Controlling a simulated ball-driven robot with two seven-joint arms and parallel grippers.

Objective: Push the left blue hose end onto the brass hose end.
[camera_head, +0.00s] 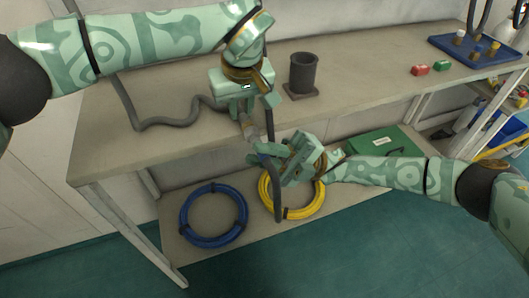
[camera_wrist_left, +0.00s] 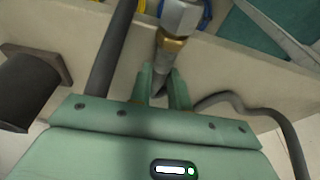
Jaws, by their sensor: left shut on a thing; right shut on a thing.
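My left gripper (camera_head: 243,115) is above the bench's front edge, shut on a grey hose. A brass collar (camera_wrist_left: 172,44) sits just beyond its fingertips in the left wrist view. A silver metal fitting (camera_wrist_left: 182,15) lies in line with the collar and appears to touch it; I cannot tell how far they are joined. My right gripper (camera_head: 268,160) is below and right of the left one, shut on a hose part at the lower end of this line. Its fingers hide most of that part, and no blue colour shows clearly on it. A dark hose (camera_head: 278,205) hangs below it.
A dark hose (camera_wrist_left: 112,45) passes close beside my left gripper. A grey cylinder on a square base (camera_head: 302,72) stands on the bench (camera_head: 180,72). A blue coil (camera_head: 187,232), a yellow coil (camera_head: 318,206) and a green case (camera_head: 390,140) are lower down. Red and green blocks lie right.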

